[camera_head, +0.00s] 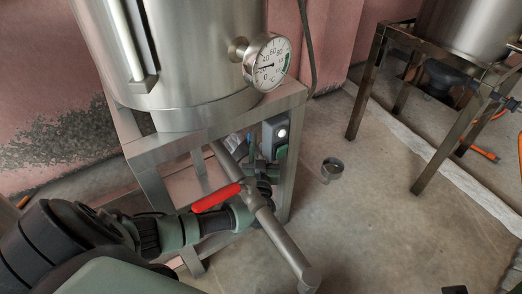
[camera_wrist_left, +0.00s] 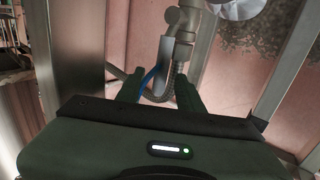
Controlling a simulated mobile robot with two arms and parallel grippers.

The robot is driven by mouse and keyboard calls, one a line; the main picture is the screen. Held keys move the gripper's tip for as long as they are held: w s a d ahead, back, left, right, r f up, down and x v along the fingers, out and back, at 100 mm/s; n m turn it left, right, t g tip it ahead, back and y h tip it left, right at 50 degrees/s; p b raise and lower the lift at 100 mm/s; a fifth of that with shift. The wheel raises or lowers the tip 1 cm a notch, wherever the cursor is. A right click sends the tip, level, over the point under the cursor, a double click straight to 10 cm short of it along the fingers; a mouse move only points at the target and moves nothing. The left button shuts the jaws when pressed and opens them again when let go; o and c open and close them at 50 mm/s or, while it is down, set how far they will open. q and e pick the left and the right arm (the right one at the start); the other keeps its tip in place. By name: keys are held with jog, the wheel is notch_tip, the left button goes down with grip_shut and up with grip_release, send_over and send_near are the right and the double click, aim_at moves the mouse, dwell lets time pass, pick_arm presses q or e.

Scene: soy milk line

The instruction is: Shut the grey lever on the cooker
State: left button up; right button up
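The steel cooker (camera_head: 195,60) stands on a metal frame, with a round dial (camera_head: 268,62) on its side. A pipe (camera_head: 285,240) with a red lever (camera_head: 216,197) runs out below it. My left gripper (camera_head: 268,168) is under the cooker, partly hidden behind this pipe. In the left wrist view its two dark green fingers (camera_wrist_left: 159,92) are apart, with nothing clearly held between them. Ahead of them a flat grey piece, apparently the grey lever (camera_wrist_left: 166,52), hangs beside a grey pipe fitting (camera_wrist_left: 183,22). I cannot tell whether a finger touches it.
Frame legs (camera_head: 287,180) stand close around my left gripper. A second stand (camera_head: 365,85) is at the right.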

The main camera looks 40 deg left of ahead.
pick_arm(q)
grip_shut()
dwell(1.3)
